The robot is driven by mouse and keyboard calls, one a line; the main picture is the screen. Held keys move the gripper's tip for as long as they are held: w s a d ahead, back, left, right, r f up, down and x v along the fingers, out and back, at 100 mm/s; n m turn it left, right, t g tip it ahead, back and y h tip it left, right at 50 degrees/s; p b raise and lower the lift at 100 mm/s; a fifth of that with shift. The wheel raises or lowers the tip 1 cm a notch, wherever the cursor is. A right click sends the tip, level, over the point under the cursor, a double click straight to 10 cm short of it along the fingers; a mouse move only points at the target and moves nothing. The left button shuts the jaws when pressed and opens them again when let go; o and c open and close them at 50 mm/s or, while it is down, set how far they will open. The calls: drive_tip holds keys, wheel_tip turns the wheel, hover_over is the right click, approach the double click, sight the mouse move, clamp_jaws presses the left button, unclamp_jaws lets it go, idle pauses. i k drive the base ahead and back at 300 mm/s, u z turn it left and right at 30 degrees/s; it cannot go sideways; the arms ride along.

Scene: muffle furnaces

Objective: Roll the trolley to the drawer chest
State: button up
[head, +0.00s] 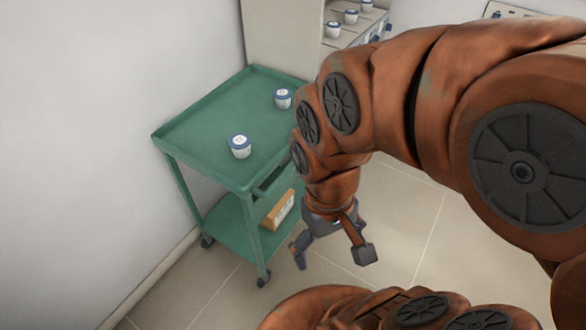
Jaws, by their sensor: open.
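The trolley (195,135) is green, with two shelves, a handle slot at its near right side and small dark castors. It stands by the left wall. Two small white tubs with blue lids sit on its top: a nearer tub (240,147) and a farther tub (283,99). A brown box (278,210) lies on the lower shelf. My gripper (332,252) is open and empty, pointing down just right of the trolley's front side. I cannot tell whether it touches the trolley. I cannot make out a drawer chest for certain.
A pale cabinet (281,32) stands behind the trolley, with several more tubs on shelves (351,17) at its right. The white wall (110,120) is close on the trolley's left. Tiled floor (400,215) lies clear to the right and in front.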

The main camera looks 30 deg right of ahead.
sight(198, 137)
drive_tip(key=u, duration=1.55)
drive_tip(key=k, duration=0.6)
drive_tip(key=z, duration=0.95)
